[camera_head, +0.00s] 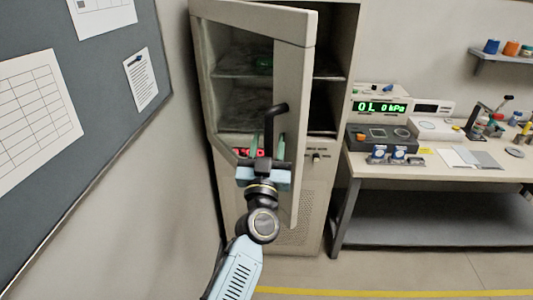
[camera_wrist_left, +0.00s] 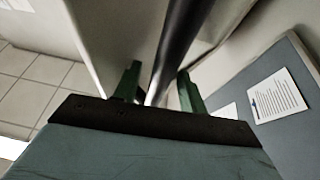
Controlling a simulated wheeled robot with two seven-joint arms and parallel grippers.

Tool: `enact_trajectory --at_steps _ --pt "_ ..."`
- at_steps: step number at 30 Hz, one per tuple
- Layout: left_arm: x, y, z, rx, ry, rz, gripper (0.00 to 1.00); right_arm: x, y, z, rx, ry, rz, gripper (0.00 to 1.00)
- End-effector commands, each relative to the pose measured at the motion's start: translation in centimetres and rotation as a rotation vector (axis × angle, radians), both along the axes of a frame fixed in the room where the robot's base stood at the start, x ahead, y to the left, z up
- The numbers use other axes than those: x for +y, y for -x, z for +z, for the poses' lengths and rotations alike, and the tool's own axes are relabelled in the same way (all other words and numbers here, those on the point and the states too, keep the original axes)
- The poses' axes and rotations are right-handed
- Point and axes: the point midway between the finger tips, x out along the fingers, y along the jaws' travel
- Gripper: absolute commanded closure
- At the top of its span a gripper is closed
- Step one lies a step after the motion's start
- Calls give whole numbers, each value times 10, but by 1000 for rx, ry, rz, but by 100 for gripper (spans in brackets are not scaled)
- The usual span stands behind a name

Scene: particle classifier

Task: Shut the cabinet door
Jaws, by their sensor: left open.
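The cabinet (camera_head: 325,190) is beige, with shelves inside. Its framed, windowed cabinet door (camera_head: 296,120) stands partly open, its free edge on the right, swung out toward me. A dark bar handle (camera_head: 270,122) sticks out from the door. My left gripper (camera_head: 267,146) is open at the handle, with its green fingers on either side of the bar. In the left wrist view the dark handle (camera_wrist_left: 176,50) runs between the two fingertips (camera_wrist_left: 158,80), with the pale door behind at left. Whether the fingers touch the bar I cannot tell. My right gripper is not in view.
A workbench (camera_head: 440,172) with a green-lit pressure display (camera_head: 380,107) and instruments stands right of the cabinet. A grey notice board (camera_head: 100,95) hangs on the left wall. A small wall shelf (camera_head: 505,57) is at upper right. Floor shows in front, with a yellow line.

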Motion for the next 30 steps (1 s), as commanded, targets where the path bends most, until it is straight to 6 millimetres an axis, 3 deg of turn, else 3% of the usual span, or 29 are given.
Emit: enact_trajectory --at_steps 5,18,24,30 --pt "0 19 -10 3 -1 -1 59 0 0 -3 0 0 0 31" --pt "5 101 -44 2 -1 0 59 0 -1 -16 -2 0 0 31" --pt "6 119 -51 1 -1 0 59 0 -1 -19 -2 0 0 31" --pt "6 122 -51 0 0 0 59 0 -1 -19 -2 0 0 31"
